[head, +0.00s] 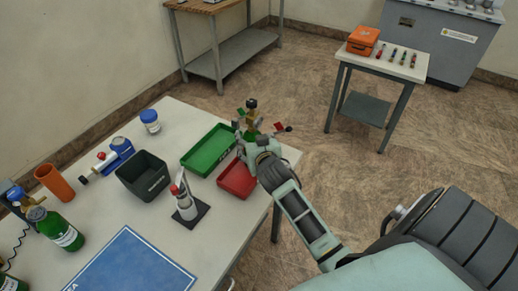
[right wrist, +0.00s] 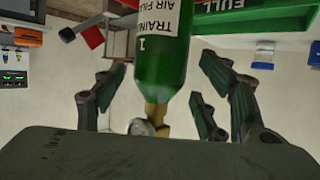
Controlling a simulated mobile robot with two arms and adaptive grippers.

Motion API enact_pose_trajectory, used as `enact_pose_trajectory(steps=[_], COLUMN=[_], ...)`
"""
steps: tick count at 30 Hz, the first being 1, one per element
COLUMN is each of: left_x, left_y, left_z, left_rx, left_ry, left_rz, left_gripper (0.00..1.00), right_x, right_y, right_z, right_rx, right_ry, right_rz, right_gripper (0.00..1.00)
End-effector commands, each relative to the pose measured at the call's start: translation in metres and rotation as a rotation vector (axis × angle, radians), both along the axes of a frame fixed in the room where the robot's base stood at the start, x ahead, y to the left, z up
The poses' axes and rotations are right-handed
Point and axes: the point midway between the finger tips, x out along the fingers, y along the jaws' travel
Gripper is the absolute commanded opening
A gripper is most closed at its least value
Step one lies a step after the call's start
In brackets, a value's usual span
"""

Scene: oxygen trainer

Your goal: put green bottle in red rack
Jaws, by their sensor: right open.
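My right gripper (head: 262,128) is raised by the right end of the table, close to the green tray and the red rack (head: 236,182). In the right wrist view a green bottle (right wrist: 160,72) with a white "TRAINING AIR" label and a brass valve (right wrist: 157,120) lies between the spread fingers. A gap shows on both sides, so the gripper is open. In the head view this bottle is mostly hidden at the gripper; I cannot tell what it rests on. Another green bottle (head: 64,234) stands at the table's left. My left gripper is not in view.
The green tray (head: 196,161) sits beside the red rack. A dark bin (head: 143,176), an orange cup (head: 54,182), a blue-lidded jar (head: 150,121), a red-and-white device (head: 184,200) on a black base and a blue mat (head: 128,262) occupy the table (head: 105,213).

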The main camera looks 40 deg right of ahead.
Motion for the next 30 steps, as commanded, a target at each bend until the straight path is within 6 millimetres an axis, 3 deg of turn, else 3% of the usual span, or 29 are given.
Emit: enact_pose_trajectory(steps=[6,12,26,30], left_x=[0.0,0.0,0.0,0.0], left_y=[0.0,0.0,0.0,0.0], left_z=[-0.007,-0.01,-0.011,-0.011], left_rx=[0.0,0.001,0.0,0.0], left_ry=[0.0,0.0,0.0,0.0], left_rz=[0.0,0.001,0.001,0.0], left_gripper=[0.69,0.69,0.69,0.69], right_x=[-0.041,-0.067,-0.077,-0.086], right_y=[0.017,0.027,0.031,0.038], right_z=[0.016,0.029,0.034,0.023], right_rx=[0.003,0.002,0.001,0.003], right_ry=[-0.001,-0.001,0.001,0.047], right_rz=[0.0,-0.001,-0.001,0.014], right_gripper=[0.66,0.66,0.66,0.66])
